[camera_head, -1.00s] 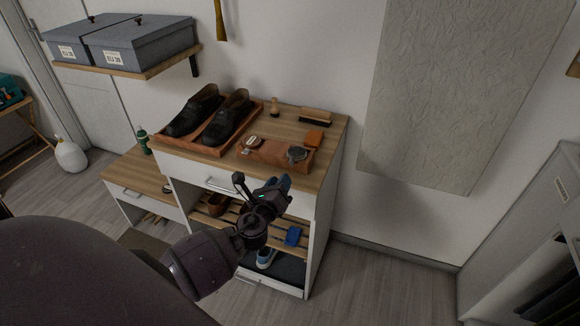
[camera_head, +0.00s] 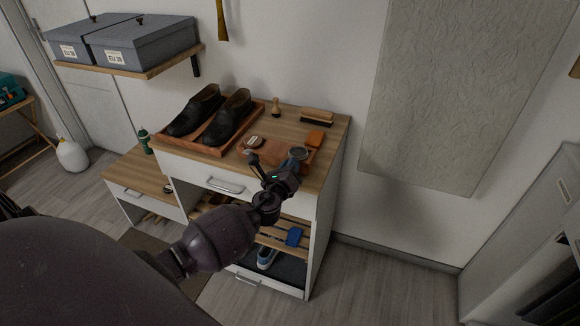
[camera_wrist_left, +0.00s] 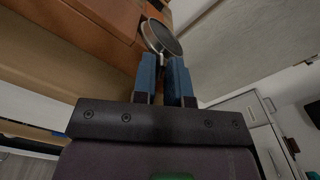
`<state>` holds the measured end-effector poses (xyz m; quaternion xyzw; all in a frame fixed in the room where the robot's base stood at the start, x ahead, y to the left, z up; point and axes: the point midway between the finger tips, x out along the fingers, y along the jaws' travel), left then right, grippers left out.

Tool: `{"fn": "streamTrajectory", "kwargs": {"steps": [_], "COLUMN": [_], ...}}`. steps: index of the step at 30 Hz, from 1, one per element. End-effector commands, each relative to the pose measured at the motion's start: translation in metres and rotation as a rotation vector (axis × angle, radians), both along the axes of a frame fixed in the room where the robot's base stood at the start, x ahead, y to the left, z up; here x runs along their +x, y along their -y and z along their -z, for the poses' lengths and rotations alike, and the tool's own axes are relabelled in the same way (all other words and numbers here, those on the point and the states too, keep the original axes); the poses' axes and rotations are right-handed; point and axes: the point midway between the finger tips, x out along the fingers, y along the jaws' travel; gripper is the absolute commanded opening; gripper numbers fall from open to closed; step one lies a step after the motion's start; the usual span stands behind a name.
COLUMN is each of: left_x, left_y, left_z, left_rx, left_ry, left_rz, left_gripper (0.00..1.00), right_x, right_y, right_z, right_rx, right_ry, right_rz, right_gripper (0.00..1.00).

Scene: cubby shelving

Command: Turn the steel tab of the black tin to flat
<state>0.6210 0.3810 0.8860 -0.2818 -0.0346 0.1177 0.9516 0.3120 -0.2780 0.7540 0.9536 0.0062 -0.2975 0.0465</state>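The black tin (camera_head: 298,153) stands at the right front of a small brown tray (camera_head: 247,155) on the cabinet top. In the left wrist view the tin (camera_wrist_left: 163,38) shows a dark round face with a pale metal rim, just beyond the fingertips. My left gripper (camera_head: 294,166) is right in front of the tin. My right gripper is not in view.
A round tin with a pale lid (camera_head: 255,142) and an orange block (camera_head: 315,138) are near the black tin. A brush (camera_head: 317,116) and a wooden-handled tool (camera_head: 276,106) stand behind. Black shoes (camera_head: 230,116) sit in a tray at left. The wall is behind the cabinet.

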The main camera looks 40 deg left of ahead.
Motion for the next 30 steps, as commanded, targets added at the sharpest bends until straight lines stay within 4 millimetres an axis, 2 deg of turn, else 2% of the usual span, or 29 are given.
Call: {"fn": "streamTrajectory", "kwargs": {"steps": [3, 10, 17, 25, 30], "left_x": [0.0, 0.0, 0.0, -0.001, -0.001], "left_y": [0.0, 0.0, 0.0, 0.0, 0.0], "left_z": [0.0, 0.0, 0.001, 0.003, 0.002], "left_rx": [0.0, -0.004, -0.063, -0.249, -0.406], "left_ry": [0.0, 0.001, 0.013, 0.053, 0.088], "left_rz": [0.0, 0.0, -0.003, -0.012, -0.02], "left_gripper": [0.0, 0.0, 0.0, 0.0, 0.0], "right_x": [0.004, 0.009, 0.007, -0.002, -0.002], "right_y": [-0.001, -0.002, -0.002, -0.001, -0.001], "right_z": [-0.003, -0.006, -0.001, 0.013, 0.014], "right_rx": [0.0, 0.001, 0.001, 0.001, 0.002], "right_ry": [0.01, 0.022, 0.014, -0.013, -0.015], "right_rz": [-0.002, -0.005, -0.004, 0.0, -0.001], "right_gripper": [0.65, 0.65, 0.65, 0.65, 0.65]}}
